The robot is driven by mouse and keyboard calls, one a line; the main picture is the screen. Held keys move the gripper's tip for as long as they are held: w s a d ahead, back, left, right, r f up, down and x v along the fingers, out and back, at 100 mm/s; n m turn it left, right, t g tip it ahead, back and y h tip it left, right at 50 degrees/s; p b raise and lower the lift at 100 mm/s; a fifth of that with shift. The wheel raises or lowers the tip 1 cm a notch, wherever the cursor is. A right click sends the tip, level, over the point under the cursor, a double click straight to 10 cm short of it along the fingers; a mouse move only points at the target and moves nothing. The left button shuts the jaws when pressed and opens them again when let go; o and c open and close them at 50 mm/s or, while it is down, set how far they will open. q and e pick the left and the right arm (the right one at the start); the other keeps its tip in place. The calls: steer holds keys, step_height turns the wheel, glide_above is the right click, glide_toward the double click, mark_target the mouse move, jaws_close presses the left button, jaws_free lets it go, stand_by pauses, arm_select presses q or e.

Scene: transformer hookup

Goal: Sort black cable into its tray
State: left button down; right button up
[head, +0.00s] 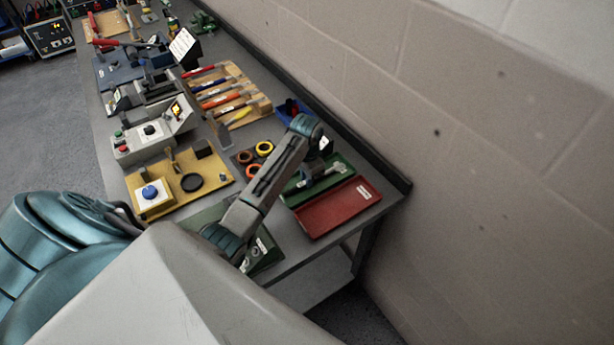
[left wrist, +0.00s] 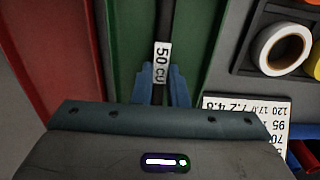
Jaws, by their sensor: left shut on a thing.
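In the left wrist view, the black cable (left wrist: 165,22) runs away from my left gripper (left wrist: 160,88) and carries a white tag reading "50 CU" (left wrist: 162,62). The blue fingers of the gripper are shut on the cable by its tag. Cable and fingers are over a green tray (left wrist: 205,45); I cannot tell whether the cable touches its floor. In the head view my left gripper (head: 325,148) is at the far side of the green tray (head: 343,163), partly hidden by its wrist. My right gripper is not in view.
A red tray (head: 338,207) lies beside the green one, at the bench end near the wall. Tape rolls (head: 264,148), a blue bin (head: 288,106) and a tool rack (head: 232,97) are nearby. A white number card (left wrist: 245,112) lies right of the gripper.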

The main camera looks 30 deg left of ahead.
arm_select(q)
steer(key=c, duration=1.3)
jaws_free()
steer(key=shift+c, duration=0.2)
steer(key=shift+r, duration=0.1)
step_height(320, 180, up, 2)
steer(key=shift+p, duration=0.55)
steer(key=shift+r, duration=2.4)
